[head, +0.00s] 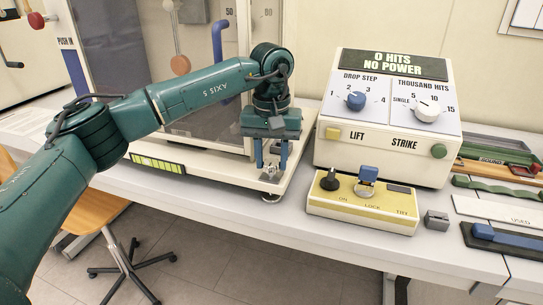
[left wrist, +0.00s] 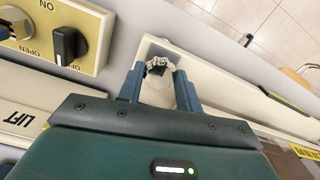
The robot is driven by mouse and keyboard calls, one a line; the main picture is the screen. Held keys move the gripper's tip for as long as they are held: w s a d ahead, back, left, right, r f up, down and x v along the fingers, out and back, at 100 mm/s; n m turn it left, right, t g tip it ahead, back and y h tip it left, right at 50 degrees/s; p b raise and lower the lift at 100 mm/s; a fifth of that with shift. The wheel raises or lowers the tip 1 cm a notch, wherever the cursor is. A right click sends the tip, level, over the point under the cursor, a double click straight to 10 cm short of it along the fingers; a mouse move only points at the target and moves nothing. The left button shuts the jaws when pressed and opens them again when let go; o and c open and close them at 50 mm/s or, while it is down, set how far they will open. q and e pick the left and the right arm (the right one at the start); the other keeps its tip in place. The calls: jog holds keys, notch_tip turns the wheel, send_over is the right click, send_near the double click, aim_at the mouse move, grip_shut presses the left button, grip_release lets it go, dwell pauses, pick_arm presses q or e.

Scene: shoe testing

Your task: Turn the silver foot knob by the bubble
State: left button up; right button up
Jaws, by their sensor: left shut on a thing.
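The silver foot knob (head: 268,177) is at the front right corner of the cream machine base (head: 215,172) in the head view. It also shows in the left wrist view (left wrist: 158,61) as a scalloped silver knob with a dark centre. My left gripper (head: 271,168) points down over this corner, its two blue fingers on either side of the knob and shut on it. The fingers partly hide the knob's sides. The yellow-green bubble level (head: 158,164) lies along the front left edge of the base. My right gripper is in neither view.
A control box (head: 386,115) with dials stands right of the base. A yellow panel (head: 362,204) with a black knob lies in front of it, close to my left gripper. A small grey block (head: 437,220) and trays are further right. A stool (head: 95,212) stands below the table edge.

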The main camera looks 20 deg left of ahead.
pick_arm(q)
jog(key=c, duration=0.4)
jog(key=shift+n, duration=0.4)
jog(key=shift+r+n+p, duration=0.1)
jog(key=shift+n+p, duration=0.25)
jog(key=shift+n, duration=0.65)
jog(key=n, duration=0.3)
jog(key=shift+n, duration=0.3)
jog(key=n, duration=0.4)
jog(key=shift+w+n+p, duration=0.1)
jog(key=shift+n+p, duration=0.2)
jog(key=shift+p, duration=0.1)
jog(key=shift+n, duration=2)
